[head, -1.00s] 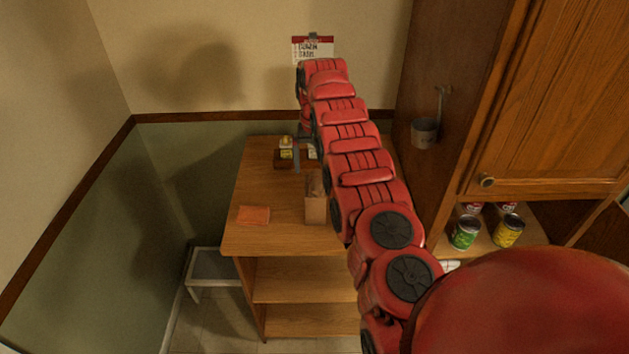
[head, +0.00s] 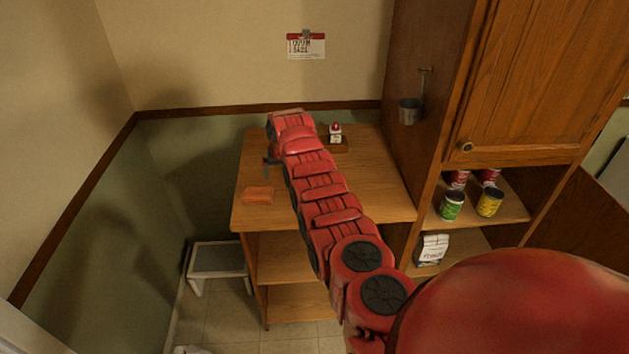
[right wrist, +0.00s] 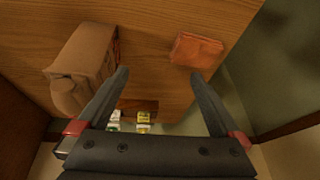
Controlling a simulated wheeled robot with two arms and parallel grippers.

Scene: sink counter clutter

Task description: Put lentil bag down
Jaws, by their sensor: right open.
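A flat orange packet, which looks like the lentil bag (head: 258,195), lies on the wooden counter (head: 376,190) near its front left corner. It also shows in the right wrist view (right wrist: 197,50), lying flat and apart from the fingers. My right gripper (right wrist: 160,75) is open, with nothing between its dark fingers, above the counter. In the head view my right arm hides most of that gripper; a dark finger shows behind the packet. My left gripper is in neither view.
A brown paper bag (right wrist: 88,55) stands on the counter, hidden by my arm in the head view. A small tray with condiments (right wrist: 140,105) is at the back. Cans (head: 489,202) and a white packet (head: 433,248) sit in the right shelves. A stool (head: 216,260) stands left.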

